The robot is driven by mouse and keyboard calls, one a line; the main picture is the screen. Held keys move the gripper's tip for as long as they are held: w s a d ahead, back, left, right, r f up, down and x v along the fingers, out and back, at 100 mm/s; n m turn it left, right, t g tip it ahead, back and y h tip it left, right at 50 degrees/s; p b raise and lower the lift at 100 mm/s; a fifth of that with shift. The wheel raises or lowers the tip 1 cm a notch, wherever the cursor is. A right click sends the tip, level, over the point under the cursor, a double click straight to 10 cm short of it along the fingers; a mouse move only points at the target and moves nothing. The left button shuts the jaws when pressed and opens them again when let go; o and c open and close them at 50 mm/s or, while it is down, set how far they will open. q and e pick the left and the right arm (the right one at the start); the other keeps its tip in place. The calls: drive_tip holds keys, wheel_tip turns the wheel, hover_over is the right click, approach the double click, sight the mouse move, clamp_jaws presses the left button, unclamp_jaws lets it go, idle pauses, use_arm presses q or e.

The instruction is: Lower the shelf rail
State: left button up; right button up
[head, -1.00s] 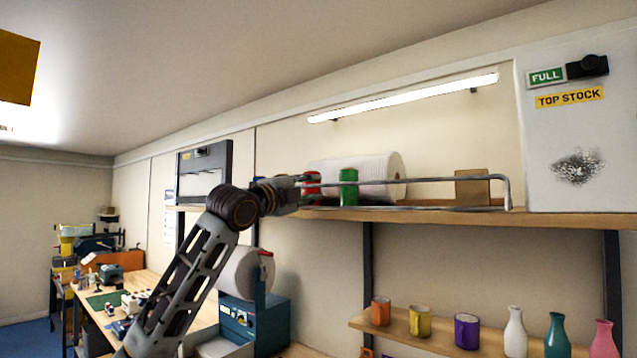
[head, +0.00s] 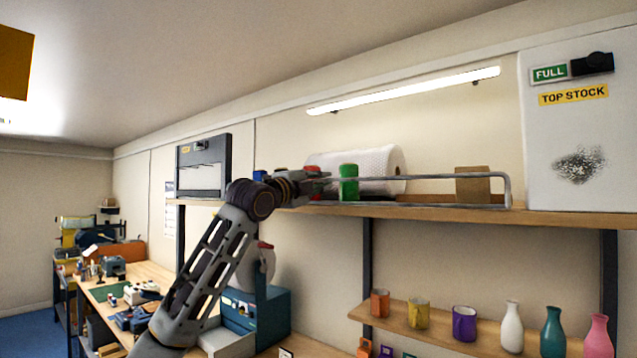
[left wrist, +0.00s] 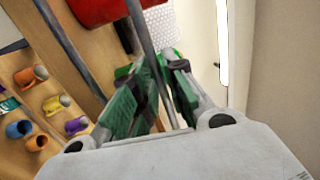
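The shelf rail (head: 430,178) is a thin grey metal bar along the front of the top shelf (head: 450,213). It stands above the shelf edge and bends down at its right end. My left gripper (head: 318,181) is at the rail's left part, in front of the shelf. In the left wrist view the rail (left wrist: 143,35) runs down between the two green-padded fingers of my left gripper (left wrist: 157,88). The fingers look apart, on either side of the bar; whether a pad touches it is unclear. My right gripper is out of view.
On the top shelf are a green spool (head: 348,183), a white roll (head: 385,162) and a brown carton (head: 473,184). A red item (left wrist: 95,8) is close to my left fingers. Cups and vases stand on the lower shelf (head: 430,338). A white panel (head: 570,120) reads "FULL" and "TOP STOCK".

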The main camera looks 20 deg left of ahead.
use_arm(q)
clamp_jaws()
